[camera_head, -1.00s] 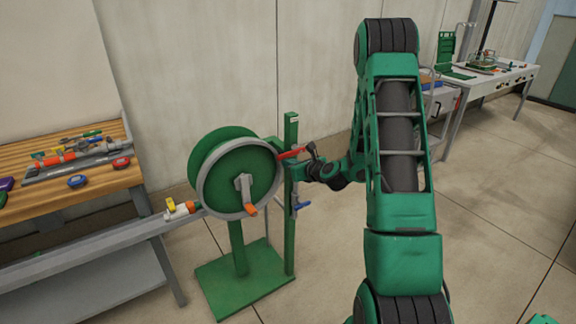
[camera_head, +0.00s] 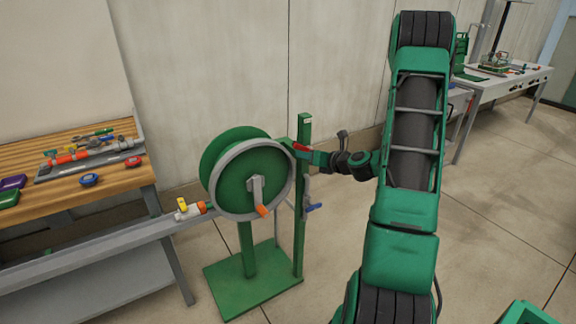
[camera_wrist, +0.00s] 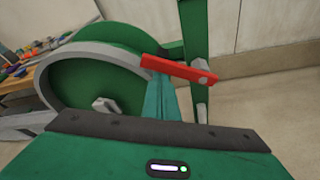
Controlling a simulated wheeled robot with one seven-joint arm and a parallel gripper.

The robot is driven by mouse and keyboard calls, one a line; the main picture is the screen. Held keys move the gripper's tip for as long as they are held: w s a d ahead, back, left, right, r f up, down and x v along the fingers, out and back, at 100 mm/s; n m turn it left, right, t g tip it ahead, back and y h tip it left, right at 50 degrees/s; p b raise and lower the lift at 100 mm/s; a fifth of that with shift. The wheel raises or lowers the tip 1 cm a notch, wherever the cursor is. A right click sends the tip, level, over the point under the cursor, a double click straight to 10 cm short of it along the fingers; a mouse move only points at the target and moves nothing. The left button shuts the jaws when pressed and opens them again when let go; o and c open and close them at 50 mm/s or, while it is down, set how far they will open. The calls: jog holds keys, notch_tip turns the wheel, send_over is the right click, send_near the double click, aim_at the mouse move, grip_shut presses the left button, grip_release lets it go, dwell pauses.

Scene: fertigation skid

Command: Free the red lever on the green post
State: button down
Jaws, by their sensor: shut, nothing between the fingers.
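The red lever (camera_head: 300,147) is on the upright green post (camera_head: 300,235), beside the hose reel. In the head view part of it is hidden by my gripper (camera_head: 308,156). In the wrist view the red lever (camera_wrist: 180,69) slants down to the right across the green post (camera_wrist: 194,25), with a pale round spot near its right end. My gripper (camera_wrist: 159,80) is shut and empty. Its teal fingers reach up to the lever's lower edge, near the left half. I cannot tell whether they touch it.
The green hose reel (camera_head: 232,184) with an orange-tipped crank stands just left of the post. A blue-handled valve (camera_head: 313,207) is lower on the post. A wooden bench (camera_head: 110,182) with tools is at the left.

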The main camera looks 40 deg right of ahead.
jog(key=d+r, duration=0.4)
jog(key=d, duration=0.1)
jog(key=shift+r, duration=0.35)
dwell(0.6)
jog(key=shift+s+d, duration=0.15)
jog(key=shift+d, duration=0.25)
jog(key=a, duration=0.4)
jog(key=s+d, duration=0.1)
jog(key=s, duration=0.8)
jog(key=shift+d+f, duration=0.15)
jog(key=shift+f, duration=0.05)
dwell(0.3)
